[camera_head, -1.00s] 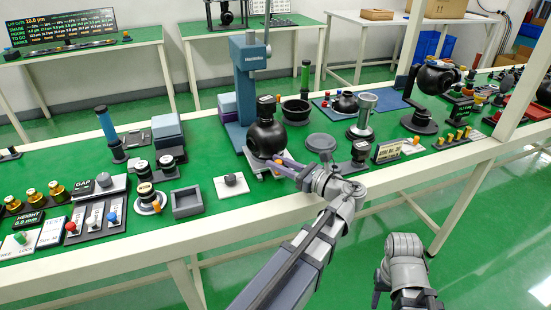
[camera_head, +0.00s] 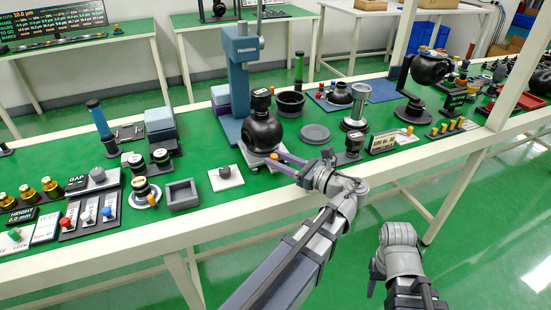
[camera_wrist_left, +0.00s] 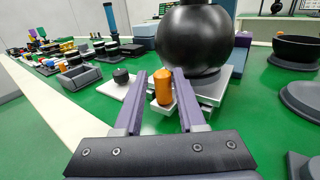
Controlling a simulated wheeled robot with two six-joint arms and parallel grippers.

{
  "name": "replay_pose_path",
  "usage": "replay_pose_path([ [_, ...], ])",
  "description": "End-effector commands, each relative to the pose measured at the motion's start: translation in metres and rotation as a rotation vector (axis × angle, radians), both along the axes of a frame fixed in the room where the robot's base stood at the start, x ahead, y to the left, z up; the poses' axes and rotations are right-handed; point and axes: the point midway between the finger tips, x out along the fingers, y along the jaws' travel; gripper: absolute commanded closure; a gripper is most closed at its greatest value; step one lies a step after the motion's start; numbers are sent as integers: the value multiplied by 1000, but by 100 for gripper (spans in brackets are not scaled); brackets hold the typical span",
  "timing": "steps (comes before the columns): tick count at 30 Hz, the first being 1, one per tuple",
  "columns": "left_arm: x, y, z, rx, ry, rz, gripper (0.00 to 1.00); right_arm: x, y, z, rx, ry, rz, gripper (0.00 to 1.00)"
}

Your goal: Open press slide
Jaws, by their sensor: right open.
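The press slide is a pale plate (camera_head: 251,163) under a black ball-shaped body (camera_head: 262,131), at the foot of a blue press column (camera_head: 238,75). An orange knob (camera_wrist_left: 162,87) stands at the slide's front in the left wrist view. My left gripper (camera_head: 279,159) reaches the slide's front from the right. In the left wrist view its purple fingers (camera_wrist_left: 160,101) are apart, one on each side of the knob, with narrow gaps showing. My right gripper (camera_head: 374,284) is low at the right, off the bench, and mostly hidden.
A small plate with a black knob (camera_head: 225,173) and a grey square tray (camera_head: 182,195) lie left of the slide. A flat grey disc (camera_head: 314,134) and a metal cup stand (camera_head: 355,113) are to its right. The white bench edge (camera_head: 240,209) runs in front.

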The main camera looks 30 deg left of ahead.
Motion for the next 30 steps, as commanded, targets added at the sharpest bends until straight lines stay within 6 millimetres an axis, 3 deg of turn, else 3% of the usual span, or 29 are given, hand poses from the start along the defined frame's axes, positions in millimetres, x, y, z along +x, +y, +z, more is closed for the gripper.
replay_pose_path([
  [6,-3,-38,0,0,0,-6,61,0,0,0,0,0,0,50],
  [12,-7,-61,0,-1,0,-3,61,0,0,0,0,0,0,50],
  [30,-8,-67,0,-1,0,-2,61,0,0,0,0,0,0,50],
])
